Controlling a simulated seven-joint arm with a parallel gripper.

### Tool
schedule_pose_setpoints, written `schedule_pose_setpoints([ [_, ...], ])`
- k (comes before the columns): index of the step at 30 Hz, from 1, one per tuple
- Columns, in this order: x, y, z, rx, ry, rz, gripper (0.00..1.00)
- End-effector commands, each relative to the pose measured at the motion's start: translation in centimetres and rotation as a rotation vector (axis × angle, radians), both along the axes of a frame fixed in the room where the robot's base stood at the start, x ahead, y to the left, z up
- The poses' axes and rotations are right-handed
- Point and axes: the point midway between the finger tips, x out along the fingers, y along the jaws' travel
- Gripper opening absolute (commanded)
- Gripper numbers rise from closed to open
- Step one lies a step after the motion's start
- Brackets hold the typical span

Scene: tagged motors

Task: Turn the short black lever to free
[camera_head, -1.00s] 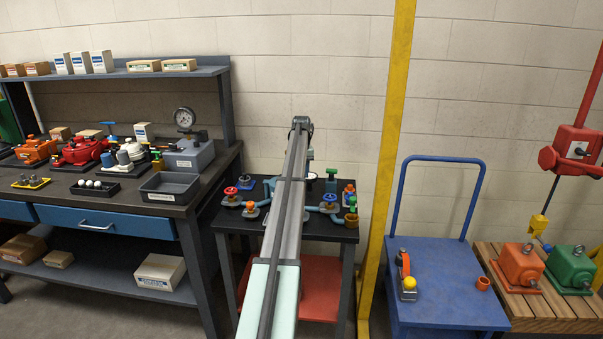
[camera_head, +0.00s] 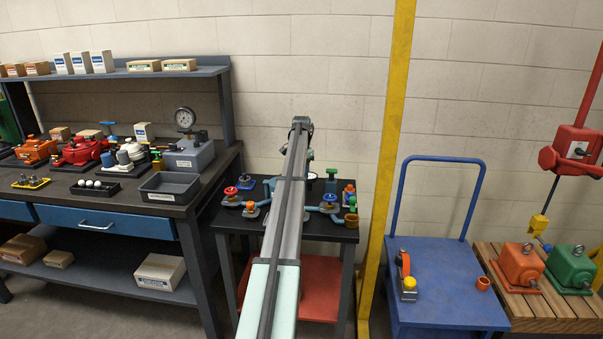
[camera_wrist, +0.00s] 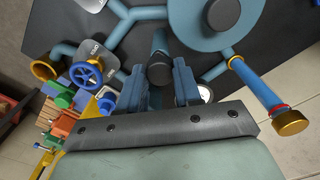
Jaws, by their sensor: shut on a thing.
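In the wrist view, a short black lever (camera_wrist: 160,70) with a round end stands between the two blue-grey fingers of my gripper (camera_wrist: 160,75). The fingers are shut on it, one on each side. Its far part runs up toward blue pipework and a large round blue body (camera_wrist: 205,20) with a black hub (camera_wrist: 222,14). A tag (camera_wrist: 97,52) with lettering lies to the left, but I cannot read it clearly. In the head view, my arm hides the lever and the gripper's fingertips.
A blue handwheel (camera_wrist: 87,72) is left of the fingers. A blue pipe with a brass end (camera_wrist: 290,122) is at right. In the head view, the small dark table (camera_head: 235,222) holds several valves, between the workbench (camera_head: 190,205) and a yellow post (camera_head: 385,180).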

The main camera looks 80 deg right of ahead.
Motion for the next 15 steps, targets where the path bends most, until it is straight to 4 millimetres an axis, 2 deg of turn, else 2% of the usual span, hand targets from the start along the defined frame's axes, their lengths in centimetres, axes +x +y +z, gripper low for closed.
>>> schedule_pose_setpoints([
  [6,-0.01,-0.03,0.03,-0.001,0.001,-0.115,0.03],
  [15,-0.01,-0.04,0.03,-0.001,0.0,-0.186,0.03],
])
